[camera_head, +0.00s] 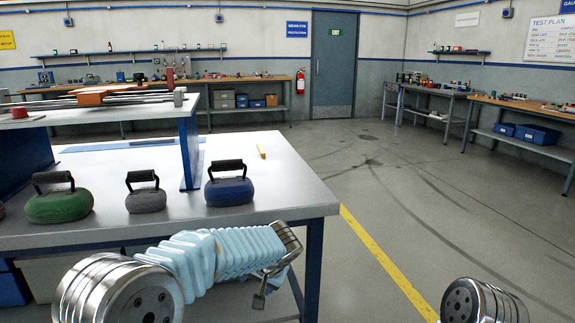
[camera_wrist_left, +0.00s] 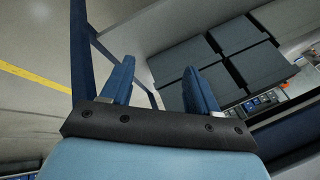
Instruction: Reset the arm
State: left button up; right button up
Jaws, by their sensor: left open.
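My left arm (camera_head: 215,252) comes in from the lower left of the head view, in a pale blue sleeve between silver joints. It bends at the table's front edge, and its far end hangs low beside the table's front right corner. In the left wrist view my left gripper (camera_wrist_left: 160,70) has its two blue fingers apart, with nothing between them. Of my right arm, only a silver joint (camera_head: 482,302) shows at the lower right of the head view. My right gripper is out of view.
A grey table (camera_head: 270,180) with blue legs carries a green weight (camera_head: 60,206), a grey weight (camera_head: 146,200) and a blue weight (camera_head: 229,191). Grey boxes (camera_wrist_left: 185,60) lie beyond the left fingers. Open floor (camera_head: 440,200) extends right of the yellow line.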

pick_arm(q)
jog(key=s+f+g+h, duration=0.25)
jog(key=s+f, duration=0.35)
jog(key=f, duration=0.6)
jog(key=s+f+g+h, duration=0.25)
jog(key=s+f, duration=0.35)
jog(key=f, duration=0.6)
jog(key=s+a+f+n+h, duration=0.1)
jog(key=s+f, duration=0.3)
jog(key=s, duration=0.5)
jog(key=s+a+f+n+h, duration=0.1)
jog(key=s+f+n, duration=0.3)
jog(key=s, duration=0.4)
jog(key=shift+s+a+f+h, duration=0.3)
jog(key=shift+s+a+f, duration=0.15)
jog(key=shift+a, duration=0.15)
